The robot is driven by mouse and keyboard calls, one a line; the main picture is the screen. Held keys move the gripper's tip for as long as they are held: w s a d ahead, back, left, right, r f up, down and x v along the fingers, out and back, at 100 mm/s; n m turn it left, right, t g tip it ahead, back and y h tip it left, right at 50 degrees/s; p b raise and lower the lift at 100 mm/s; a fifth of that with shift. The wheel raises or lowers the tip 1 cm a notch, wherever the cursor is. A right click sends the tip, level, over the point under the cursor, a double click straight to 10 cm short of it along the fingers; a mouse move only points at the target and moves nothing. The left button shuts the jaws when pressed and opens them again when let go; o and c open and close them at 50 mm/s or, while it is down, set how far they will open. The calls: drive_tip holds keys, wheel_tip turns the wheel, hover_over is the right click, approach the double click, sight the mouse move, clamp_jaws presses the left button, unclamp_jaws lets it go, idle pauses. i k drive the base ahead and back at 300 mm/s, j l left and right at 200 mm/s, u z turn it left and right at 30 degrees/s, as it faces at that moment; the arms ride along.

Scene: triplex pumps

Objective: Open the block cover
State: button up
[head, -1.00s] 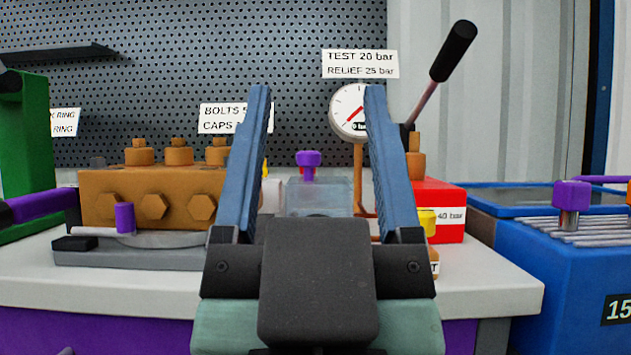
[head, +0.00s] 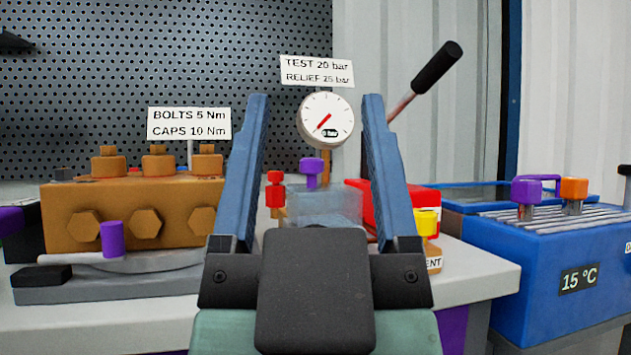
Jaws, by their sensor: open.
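A clear bluish box-shaped cover (head: 325,205) with a purple knob (head: 312,170) on top stands on the bench in the head view. It looks like the block cover, but I cannot tell for certain. It appears between my gripper's fingers, beyond them, and its lower part is hidden by my gripper. My gripper (head: 316,100) points forward with two blue fingers spread wide and nothing between them. An orange-brown pump block (head: 120,208) with hex bolts and caps stands to the left, on a grey base with a purple-knobbed handle (head: 112,240).
A pressure gauge (head: 326,120) stands behind the clear cover. A red box (head: 360,208) with a black-gripped lever (head: 436,70) is partly behind my right finger. A yellow-topped valve (head: 427,224) is close right. A blue bath (head: 560,265) stands at the right.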

sight(312, 167)
drive_tip(key=l+u, duration=0.35)
drive_tip(key=l, duration=0.2)
drive_tip(key=l+u, duration=0.3)
drive_tip(key=l, duration=0.25)
drive_tip(key=l+u, duration=0.35)
drive_tip(key=l, duration=0.2)
